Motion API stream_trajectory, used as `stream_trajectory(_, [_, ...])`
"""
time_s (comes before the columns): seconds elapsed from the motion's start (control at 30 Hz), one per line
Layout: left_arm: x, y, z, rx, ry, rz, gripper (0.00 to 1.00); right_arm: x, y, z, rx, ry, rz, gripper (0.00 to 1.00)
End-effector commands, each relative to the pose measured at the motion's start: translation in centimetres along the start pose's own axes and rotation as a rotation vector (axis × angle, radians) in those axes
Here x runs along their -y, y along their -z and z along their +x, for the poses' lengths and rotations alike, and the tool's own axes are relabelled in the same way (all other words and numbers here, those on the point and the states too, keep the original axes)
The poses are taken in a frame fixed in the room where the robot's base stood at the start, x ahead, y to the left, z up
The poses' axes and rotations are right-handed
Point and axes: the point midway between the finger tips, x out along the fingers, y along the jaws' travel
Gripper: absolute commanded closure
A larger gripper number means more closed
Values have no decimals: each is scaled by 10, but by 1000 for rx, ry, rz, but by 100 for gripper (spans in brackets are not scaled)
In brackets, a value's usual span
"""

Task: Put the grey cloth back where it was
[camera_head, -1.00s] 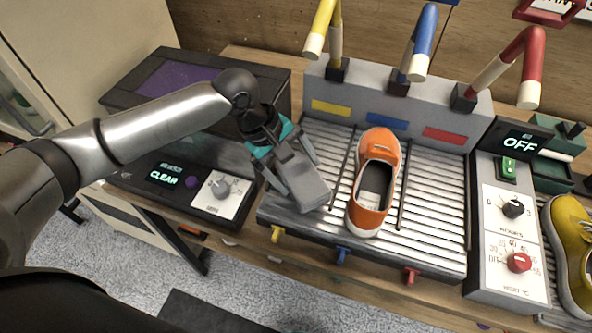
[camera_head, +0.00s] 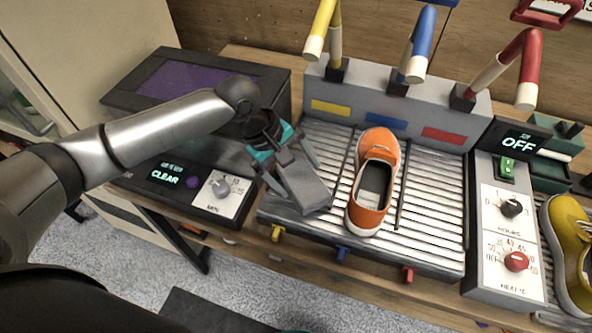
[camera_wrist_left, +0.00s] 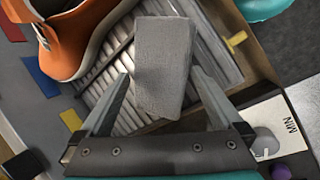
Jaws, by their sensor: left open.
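The grey cloth (camera_head: 305,189) is a folded, oblong pad at the left section of the slatted rack (camera_head: 430,228), in front of the yellow label. My left gripper (camera_head: 297,174) is just above the cloth, with a finger to each side. In the left wrist view the cloth (camera_wrist_left: 166,60) shows between the spread fingers, with gaps on both sides. The left gripper is open. Whether the cloth rests fully flat on the slats is hard to tell. My right gripper's fingers are not in view.
An orange sneaker (camera_head: 373,190) stands on the rack close right of the cloth. Yellow (camera_head: 323,30), blue (camera_head: 420,45) and red (camera_head: 518,65) posts rise behind. A dial box (camera_head: 512,230) and a yellow shoe (camera_head: 572,250) are right. A dark lidded box (camera_head: 150,88) is left.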

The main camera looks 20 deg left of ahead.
Motion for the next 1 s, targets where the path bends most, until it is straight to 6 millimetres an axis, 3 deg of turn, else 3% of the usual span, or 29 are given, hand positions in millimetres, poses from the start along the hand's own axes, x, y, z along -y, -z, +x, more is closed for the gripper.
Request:
stream_trajectory(0.13, [-4, -1, -10, -4, -3, 4, 0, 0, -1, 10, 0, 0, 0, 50])
stream_trajectory(0.4, [-4, -2, -76, -5, -1, 0, 0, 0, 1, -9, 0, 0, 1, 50])
stream_trajectory(0.6, [-4, -2, -112, -2, 0, -1, 0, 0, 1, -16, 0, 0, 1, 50])
stream_trajectory(0.8, [-4, -2, -128, -1, 0, 0, 0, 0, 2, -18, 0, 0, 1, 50])
stream_trajectory(1.0, [-4, -2, -130, 0, 0, 0, 0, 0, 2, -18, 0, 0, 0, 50])
